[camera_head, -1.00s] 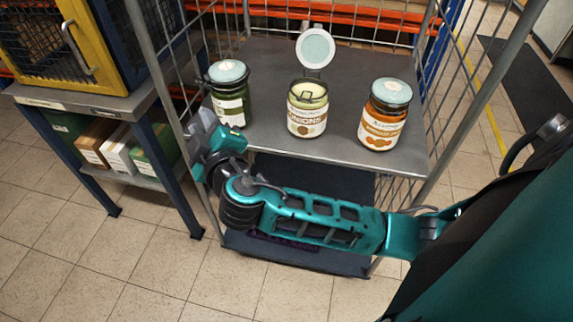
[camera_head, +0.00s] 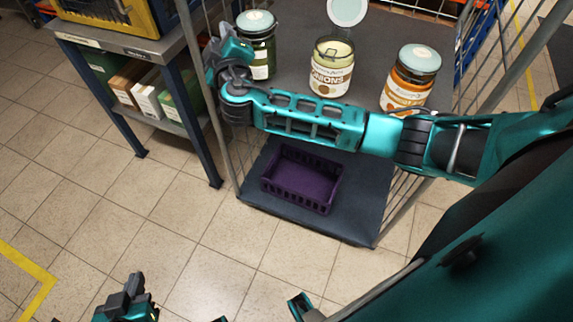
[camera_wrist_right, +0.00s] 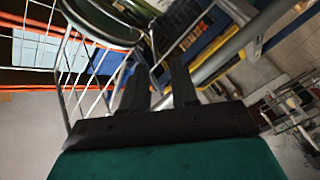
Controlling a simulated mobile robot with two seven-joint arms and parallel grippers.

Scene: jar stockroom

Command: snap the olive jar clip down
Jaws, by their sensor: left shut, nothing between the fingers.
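The olive jar (camera_head: 262,66) is dark green with a pale blue-green lid (camera_head: 256,21) down on it, upright at the left of the shelf. Its clip is too small and partly hidden to tell its position. My right gripper (camera_head: 224,42) is just left of the olive jar; contact cannot be told. In the right wrist view, my right gripper (camera_wrist_right: 160,84) has its dark fingers apart with nothing between them. A rounded glass jar edge (camera_wrist_right: 101,22) shows beyond them at top left. My left gripper (camera_head: 134,287) is shut and empty, low over the floor, away from the jars.
An onion jar (camera_head: 331,76) with its lid (camera_head: 347,10) swung up stands mid-shelf, and an orange jar (camera_head: 408,87) at right. My right arm crosses before them. A purple crate (camera_head: 300,178) lies on the lower shelf (camera_head: 350,219). A side bench (camera_head: 130,42) stands at left.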

